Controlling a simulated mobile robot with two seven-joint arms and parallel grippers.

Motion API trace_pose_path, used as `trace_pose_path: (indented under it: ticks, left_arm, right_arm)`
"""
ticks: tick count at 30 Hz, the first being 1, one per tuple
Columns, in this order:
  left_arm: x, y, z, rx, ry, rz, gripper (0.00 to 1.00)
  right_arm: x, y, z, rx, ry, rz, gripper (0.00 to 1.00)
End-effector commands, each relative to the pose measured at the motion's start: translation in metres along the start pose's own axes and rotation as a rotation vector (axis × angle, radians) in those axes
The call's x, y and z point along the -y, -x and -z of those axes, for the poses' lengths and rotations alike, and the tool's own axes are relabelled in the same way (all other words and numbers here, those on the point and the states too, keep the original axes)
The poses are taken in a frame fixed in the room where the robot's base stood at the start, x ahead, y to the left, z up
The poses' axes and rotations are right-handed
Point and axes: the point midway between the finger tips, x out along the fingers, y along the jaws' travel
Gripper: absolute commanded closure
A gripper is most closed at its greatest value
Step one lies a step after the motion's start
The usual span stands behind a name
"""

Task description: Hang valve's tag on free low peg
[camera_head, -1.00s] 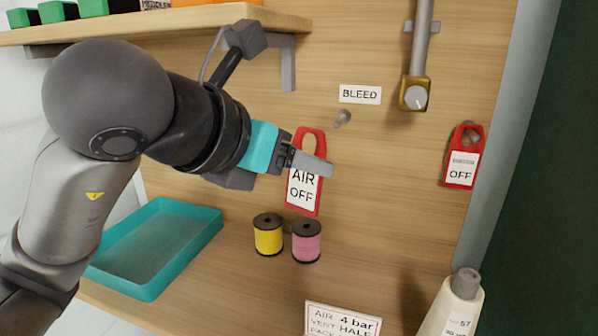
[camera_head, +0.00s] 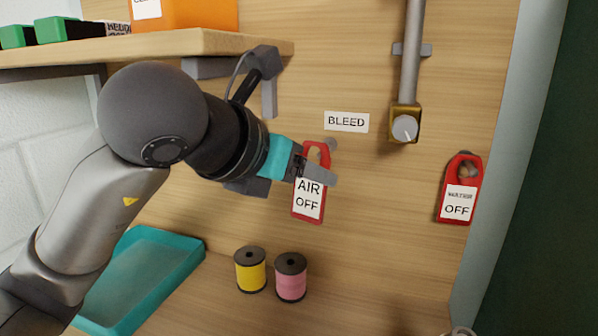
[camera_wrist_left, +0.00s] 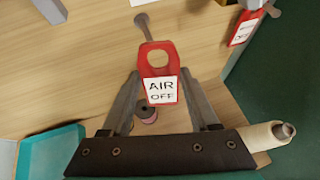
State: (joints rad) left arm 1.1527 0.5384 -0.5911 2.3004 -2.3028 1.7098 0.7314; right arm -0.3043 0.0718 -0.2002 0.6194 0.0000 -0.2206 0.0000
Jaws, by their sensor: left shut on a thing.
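The red tag (camera_head: 308,205) reads AIR OFF and hangs upright in my left gripper (camera_head: 318,174), whose fingers are shut on it. In the left wrist view the tag (camera_wrist_left: 161,90) is between the fingers, its hole facing the camera. A grey peg (camera_head: 331,144) is on the wall under the BLEED label (camera_head: 346,122), beside the tag's top right edge. In the left wrist view the peg (camera_wrist_left: 146,28) shows above the tag's top edge and not through its hole. The brass valve (camera_head: 404,125) sits on a pipe to the right. My right gripper is out of view.
Another red OFF tag (camera_head: 459,203) hangs on a peg at the right. A shelf (camera_head: 200,45) juts out above my left arm. Yellow (camera_head: 250,272) and pink (camera_head: 290,280) spools and a teal tray (camera_head: 190,262) are below. The wall between peg and valve is clear.

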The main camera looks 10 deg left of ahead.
Motion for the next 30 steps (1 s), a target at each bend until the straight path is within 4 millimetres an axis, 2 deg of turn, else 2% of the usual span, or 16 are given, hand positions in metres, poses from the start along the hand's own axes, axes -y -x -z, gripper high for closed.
trace_pose_path:
  ticks: [29, 30]
  left_arm:
    - [-0.015, -0.052, -0.024, 0.000, 0.000, 0.000, 0.92]
    - [-0.015, -0.055, -0.022, 0.002, -0.001, 0.000, 0.92]
  right_arm:
    - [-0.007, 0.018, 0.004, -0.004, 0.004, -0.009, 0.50]
    - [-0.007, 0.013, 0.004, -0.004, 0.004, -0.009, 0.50]
